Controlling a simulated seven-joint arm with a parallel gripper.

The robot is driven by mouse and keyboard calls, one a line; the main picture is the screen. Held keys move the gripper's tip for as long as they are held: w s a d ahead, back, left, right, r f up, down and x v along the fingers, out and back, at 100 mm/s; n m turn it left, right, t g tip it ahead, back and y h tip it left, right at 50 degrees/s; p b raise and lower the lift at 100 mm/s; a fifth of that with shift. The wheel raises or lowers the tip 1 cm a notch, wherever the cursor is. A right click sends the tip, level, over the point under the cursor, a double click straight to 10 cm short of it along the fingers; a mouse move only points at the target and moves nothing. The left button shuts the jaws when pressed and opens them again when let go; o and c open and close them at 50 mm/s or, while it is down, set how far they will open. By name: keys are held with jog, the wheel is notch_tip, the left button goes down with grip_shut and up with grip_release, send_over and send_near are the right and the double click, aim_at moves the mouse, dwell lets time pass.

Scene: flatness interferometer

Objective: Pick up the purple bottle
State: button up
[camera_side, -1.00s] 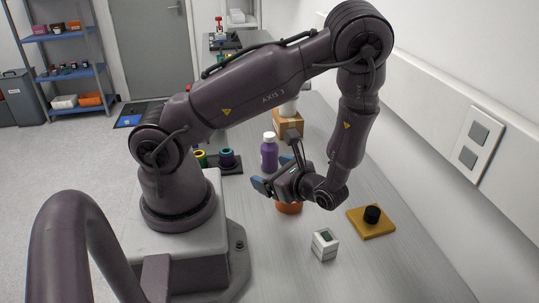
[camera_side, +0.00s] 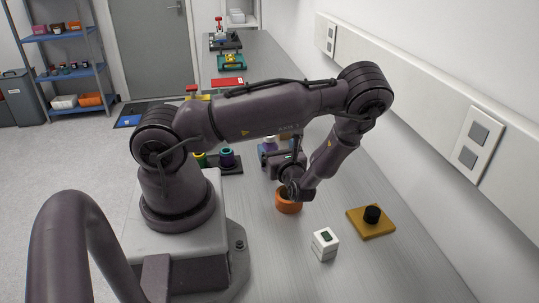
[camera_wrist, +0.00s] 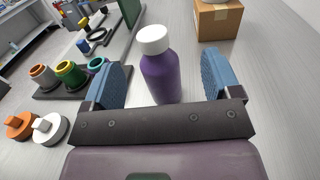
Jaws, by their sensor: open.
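The purple bottle (camera_wrist: 162,78) with a white cap stands upright on the grey bench. In the wrist view it is between the two blue fingers of my gripper (camera_wrist: 164,68), with a gap on each side, wider on the right. My gripper is open and empty.
An orange ring-shaped part (camera_side: 289,204) lies under my wrist. A white block (camera_side: 325,244) and a yellow plate with a black knob (camera_side: 371,221) are nearer. A cardboard box (camera_wrist: 218,18) stands behind the bottle. A dark rack of coloured cups (camera_wrist: 70,78) is at left.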

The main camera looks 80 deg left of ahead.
aim_at(271, 144)
jog(key=a, duration=0.3)
jog(key=s+a, duration=0.1)
jog(key=shift+s+a+f, duration=0.1)
jog(key=shift+a+f, duration=0.05)
jog(key=shift+f, duration=0.15)
jog(key=shift+a, duration=0.45)
jog(key=c, duration=1.1)
jog(key=shift+r, duration=0.15)
